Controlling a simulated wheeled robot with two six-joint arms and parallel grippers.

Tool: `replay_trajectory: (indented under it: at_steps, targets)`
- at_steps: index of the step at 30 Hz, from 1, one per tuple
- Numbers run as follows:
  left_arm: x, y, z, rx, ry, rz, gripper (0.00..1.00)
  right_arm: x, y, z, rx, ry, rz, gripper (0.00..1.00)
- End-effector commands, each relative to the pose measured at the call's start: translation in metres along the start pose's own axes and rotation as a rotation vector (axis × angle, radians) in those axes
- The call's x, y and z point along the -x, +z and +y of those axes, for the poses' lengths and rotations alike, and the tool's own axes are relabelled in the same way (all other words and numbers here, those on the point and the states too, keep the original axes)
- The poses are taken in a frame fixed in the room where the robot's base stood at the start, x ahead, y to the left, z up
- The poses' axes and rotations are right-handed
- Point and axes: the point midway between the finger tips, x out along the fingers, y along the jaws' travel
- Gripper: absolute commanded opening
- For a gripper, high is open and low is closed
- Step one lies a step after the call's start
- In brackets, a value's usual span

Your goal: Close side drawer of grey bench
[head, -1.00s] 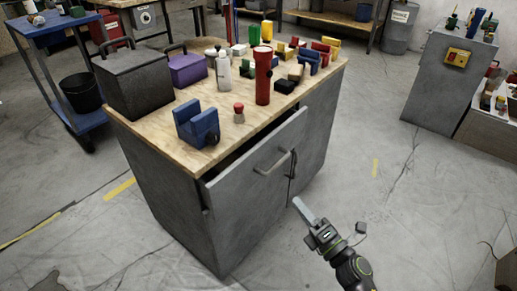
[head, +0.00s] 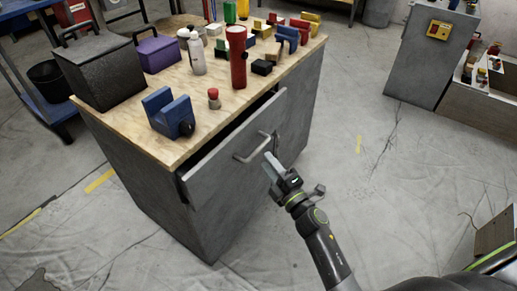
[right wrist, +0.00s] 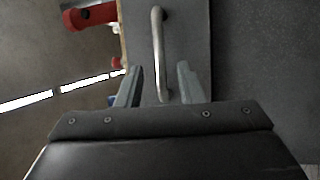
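The grey bench (head: 150,195) stands left of centre in the head view, with a light wooden top (head: 190,105). Its side drawer (head: 225,160) is partly open: a dark gap shows between the drawer front and the bench top. A metal bar handle (head: 252,148) is on the drawer front. My right gripper (head: 271,166) is just right of the handle, close to the drawer front. In the right wrist view its fingers (right wrist: 160,84) are apart, with the handle (right wrist: 158,45) lined up between them; contact cannot be told. My left gripper is out of view.
On the bench top are a blue block-like vise (head: 168,112), a red cylinder (head: 238,58), a white bottle (head: 196,52), a black box (head: 100,70) and several small blocks. The floor right of the bench is open. A grey cabinet (head: 432,60) stands at the back right.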

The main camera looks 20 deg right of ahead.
Motion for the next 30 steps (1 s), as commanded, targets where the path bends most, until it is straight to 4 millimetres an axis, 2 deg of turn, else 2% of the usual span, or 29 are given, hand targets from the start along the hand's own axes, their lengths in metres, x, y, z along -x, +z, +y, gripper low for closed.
replay_trajectory:
  at_steps: [3, 9, 15, 23, 30]
  targets:
    - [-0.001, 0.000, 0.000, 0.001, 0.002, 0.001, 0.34, -0.024, 0.000, 0.000, 0.001, 0.001, 0.001, 0.34]
    - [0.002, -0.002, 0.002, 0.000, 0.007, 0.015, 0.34, -0.050, 0.000, 0.000, 0.001, 0.001, 0.000, 0.34]
    - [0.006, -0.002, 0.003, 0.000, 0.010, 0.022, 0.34, -0.061, 0.000, 0.000, 0.001, 0.000, 0.000, 0.34]
    - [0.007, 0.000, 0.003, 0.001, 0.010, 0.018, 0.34, -0.061, 0.000, 0.000, 0.001, 0.000, 0.000, 0.34]
    - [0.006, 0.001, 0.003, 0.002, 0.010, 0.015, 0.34, -0.061, 0.000, 0.000, 0.001, 0.000, 0.000, 0.03]
